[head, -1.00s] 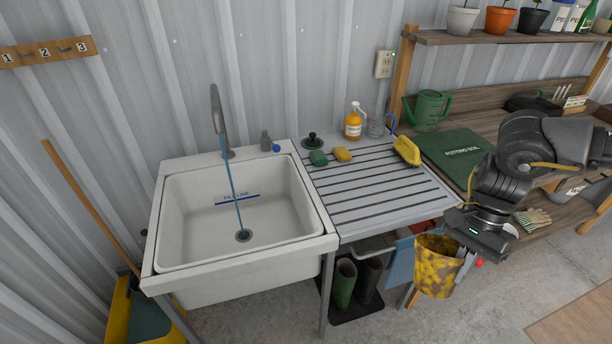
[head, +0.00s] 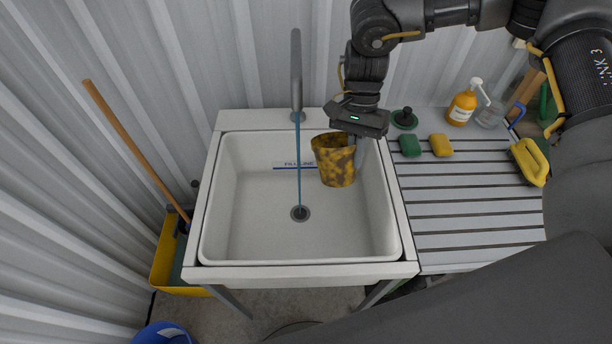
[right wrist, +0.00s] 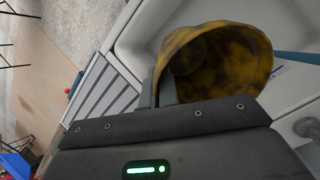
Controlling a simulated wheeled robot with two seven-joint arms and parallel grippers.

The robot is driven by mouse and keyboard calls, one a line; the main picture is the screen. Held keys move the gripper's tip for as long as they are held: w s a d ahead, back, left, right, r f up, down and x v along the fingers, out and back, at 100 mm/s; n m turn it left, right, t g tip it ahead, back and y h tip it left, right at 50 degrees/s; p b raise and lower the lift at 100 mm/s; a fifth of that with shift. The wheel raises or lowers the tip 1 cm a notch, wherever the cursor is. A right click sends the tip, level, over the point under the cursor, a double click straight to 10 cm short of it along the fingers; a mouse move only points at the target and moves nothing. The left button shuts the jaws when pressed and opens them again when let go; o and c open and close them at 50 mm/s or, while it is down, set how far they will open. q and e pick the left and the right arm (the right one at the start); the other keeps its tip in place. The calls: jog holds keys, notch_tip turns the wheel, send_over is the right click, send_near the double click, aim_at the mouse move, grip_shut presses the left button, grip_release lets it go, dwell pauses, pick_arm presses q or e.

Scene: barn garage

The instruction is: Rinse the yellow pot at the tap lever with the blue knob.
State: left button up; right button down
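The yellow pot (head: 334,163), stained with dark brown patches, is held over the right half of the white sink (head: 228,258), its open mouth tilted toward the upper left. My right gripper (head: 357,146) is shut on its wall; the right wrist view shows a finger inside the rim of the pot (right wrist: 215,62). A thin blue stream (head: 299,165) runs from the grey spout (head: 296,70) to the drain (head: 299,213), left of the pot and apart from it. The tap lever and blue knob are hidden behind my right arm. My left gripper is not in view.
A ribbed draining board (head: 470,221) lies right of the sink. A mop (head: 135,148) stands left. The sink's left half is free.

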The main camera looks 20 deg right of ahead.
aim_at(323, 170)
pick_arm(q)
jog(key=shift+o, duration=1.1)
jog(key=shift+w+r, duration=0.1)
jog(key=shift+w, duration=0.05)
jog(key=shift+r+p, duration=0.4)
pick_arm(e)
jog(key=shift+s+f, duration=0.25)
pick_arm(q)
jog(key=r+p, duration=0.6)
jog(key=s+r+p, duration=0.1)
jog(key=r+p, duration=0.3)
pick_arm(e)
jog(key=s+a+f+m+t+y, duration=0.1)
jog(key=s+a+m+t+y, duration=0.2)
jog(key=s+a+m+t, duration=0.3)
jog(key=s+m+t, duration=0.2)
jog(key=m, duration=0.1)
jog(key=shift+s+a+f, duration=0.2)
jog(key=shift+s+f, duration=0.1)
jog(key=shift+f, duration=0.1)
